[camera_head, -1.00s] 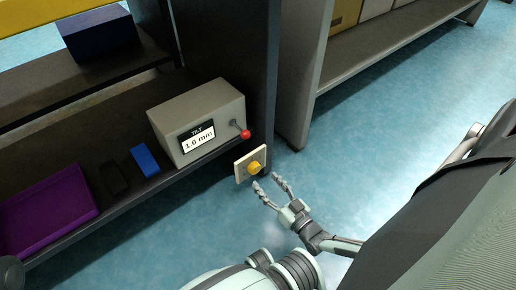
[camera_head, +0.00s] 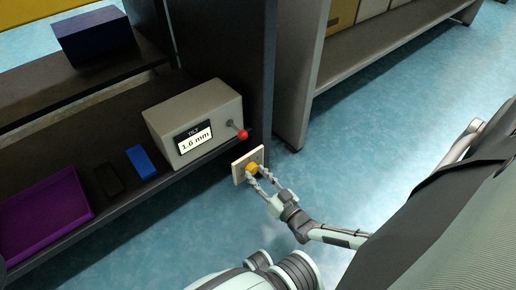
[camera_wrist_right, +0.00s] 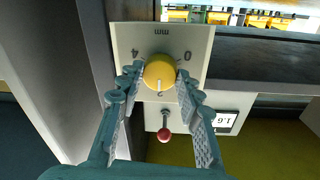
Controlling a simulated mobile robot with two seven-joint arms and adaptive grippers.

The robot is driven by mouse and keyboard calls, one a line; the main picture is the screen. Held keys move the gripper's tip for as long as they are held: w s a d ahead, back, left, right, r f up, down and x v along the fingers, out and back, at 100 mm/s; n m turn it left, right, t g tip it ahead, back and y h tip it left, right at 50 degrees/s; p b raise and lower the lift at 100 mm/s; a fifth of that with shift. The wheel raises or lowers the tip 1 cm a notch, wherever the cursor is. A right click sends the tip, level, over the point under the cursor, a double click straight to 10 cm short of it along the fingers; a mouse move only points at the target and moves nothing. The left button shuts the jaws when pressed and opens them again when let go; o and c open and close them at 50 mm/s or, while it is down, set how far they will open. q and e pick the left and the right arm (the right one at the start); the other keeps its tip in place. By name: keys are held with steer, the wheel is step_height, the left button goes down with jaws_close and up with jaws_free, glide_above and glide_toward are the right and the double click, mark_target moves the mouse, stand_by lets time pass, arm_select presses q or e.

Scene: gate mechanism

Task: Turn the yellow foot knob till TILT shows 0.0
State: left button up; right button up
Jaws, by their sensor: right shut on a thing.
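The yellow foot knob (camera_head: 252,168) sits on a pale square plate (camera_head: 238,178) at the shelf's lower front corner. In the right wrist view the knob (camera_wrist_right: 159,68) shows a white mark pointing toward the "2" on the plate (camera_wrist_right: 128,38), which also carries "0", "4" and "mm". My right gripper (camera_head: 257,173) is at the knob, its two fingers closed on opposite sides of it. The TILT display (camera_head: 195,142) on the beige box (camera_head: 205,103) reads 1.6 mm. My left gripper is not in view.
A red-tipped lever (camera_head: 242,134) sticks out from the box just above the plate. A blue block (camera_head: 142,161), a dark block (camera_head: 108,179) and a purple tray (camera_head: 45,212) are on the shelf. The blue floor (camera_head: 345,140) to the right is clear.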

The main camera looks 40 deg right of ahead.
steer(key=shift+n, duration=0.4)
steer(key=shift+c, duration=0.3)
steer(key=n, duration=0.3)
steer(key=shift+f+n, duration=0.1)
steer(key=shift+n, duration=0.3)
steer(key=n, duration=0.4)
steer(key=shift+d+n+t, duration=0.1)
steer(key=shift+n+t, duration=0.2)
steer(key=shift+n, duration=0.1)
steer(key=n, duration=0.5)
steer(key=shift+n+y, duration=0.3)
steer(key=shift+n, duration=0.1)
steer(key=shift+n+y, duration=0.3)
steer(key=shift+n, duration=1.9)
steer(key=shift+d, duration=0.1)
steer(key=o, duration=1.2)
steer(key=shift+c, duration=0.2)
